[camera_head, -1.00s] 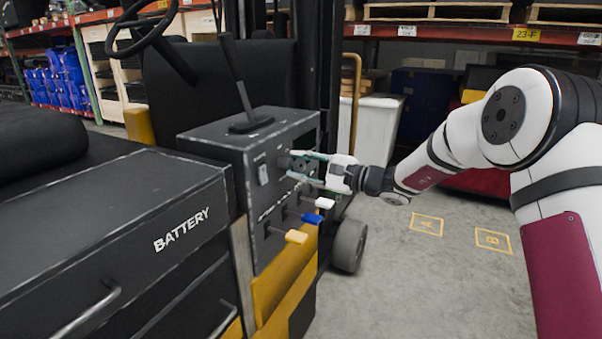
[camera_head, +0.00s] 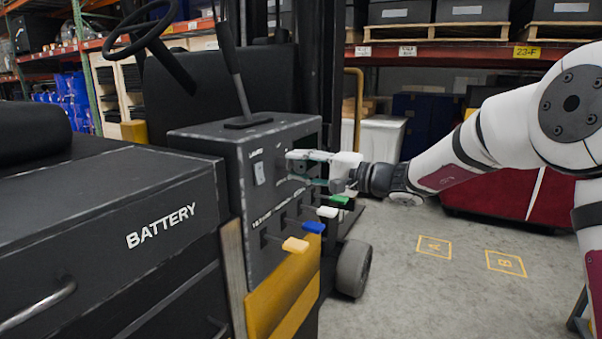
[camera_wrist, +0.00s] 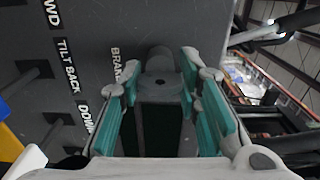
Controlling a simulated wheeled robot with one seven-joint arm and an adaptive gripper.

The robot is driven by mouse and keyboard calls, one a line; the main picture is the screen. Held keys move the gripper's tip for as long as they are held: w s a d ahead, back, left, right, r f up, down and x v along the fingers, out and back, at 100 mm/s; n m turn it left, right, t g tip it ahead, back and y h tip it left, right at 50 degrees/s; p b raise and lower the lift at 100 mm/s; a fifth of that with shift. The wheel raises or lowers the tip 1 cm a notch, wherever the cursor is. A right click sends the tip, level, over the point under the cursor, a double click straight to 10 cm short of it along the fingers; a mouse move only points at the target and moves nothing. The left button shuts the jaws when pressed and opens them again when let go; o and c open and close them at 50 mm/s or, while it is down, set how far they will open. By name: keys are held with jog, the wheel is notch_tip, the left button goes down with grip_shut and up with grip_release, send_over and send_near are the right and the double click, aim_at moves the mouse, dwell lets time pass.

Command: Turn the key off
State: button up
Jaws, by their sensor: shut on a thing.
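My gripper (camera_head: 308,168) is at the face of the black control panel (camera_head: 262,225), its teal-padded fingers pointing at the panel. In the wrist view the gripper (camera_wrist: 165,108) has its pads on either side of a dark block-shaped piece, which looks like the key (camera_wrist: 160,95). The fingers are shut on it. In the head view the fingers cover the key, and its exact turn angle cannot be told. A round grey knob (camera_wrist: 160,62) stands just beyond it, beside a partly readable "BRA..." label.
Below the gripper are levers with green (camera_head: 340,200), white (camera_head: 327,212), blue (camera_head: 314,227) and yellow (camera_head: 295,245) ends. A rocker switch (camera_head: 260,173) is left of the gripper. A tall lever (camera_head: 235,75) rises from the panel top. Floor at right is clear.

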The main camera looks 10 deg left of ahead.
dwell(0.4)
jog(key=o, duration=1.2)
jog(key=shift+c, duration=0.2)
jog(key=v, duration=1.2)
